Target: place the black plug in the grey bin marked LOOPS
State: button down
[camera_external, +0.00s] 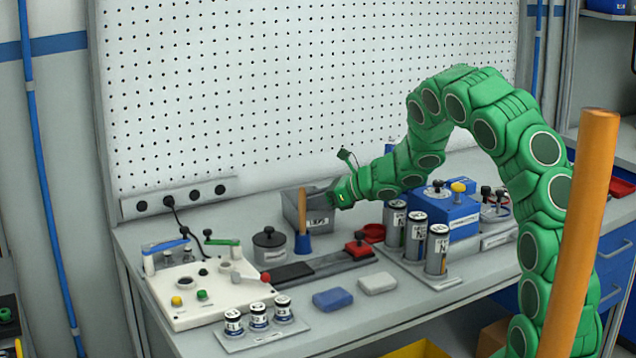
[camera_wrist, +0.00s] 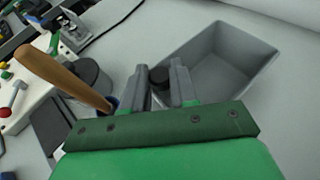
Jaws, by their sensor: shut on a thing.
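The black plug (camera_wrist: 158,75) shows as a dark round end between my fingertips in the wrist view. My gripper (camera_wrist: 160,88) is shut on it; in the external view my gripper (camera_external: 328,194) is at the right rim of the grey bin. The grey bin (camera_external: 294,213) stands at the back of the bench by the pegboard, with a white label on its front that is too small to read surely. In the wrist view the bin (camera_wrist: 252,72) is open and looks empty, just right of the plug. I cannot tell the plug's height over the rim. The plug is hidden in the external view.
A wooden-handled tool (camera_external: 302,212) stands upright in a blue holder in front of the bin. A dark lidded pot (camera_external: 269,246) is left of it. A red-knobbed block (camera_external: 358,247) and a blue box (camera_external: 450,215) lie to the right. The bench front has free room.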

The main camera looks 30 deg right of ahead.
jog(key=shift+f, duration=0.15)
jog(key=c, duration=0.9)
grip_release()
jog(key=shift+f, duration=0.1)
jog(key=shift+r, duration=0.2)
jog(key=shift+r+v, duration=0.25)
jog(key=shift+v, duration=2.85)
jog(key=shift+r+v, duration=0.2)
jog(key=shift+v, duration=2.95)
jog(key=shift+w+a, duration=0.15)
jog(key=shift+w, duration=0.05)
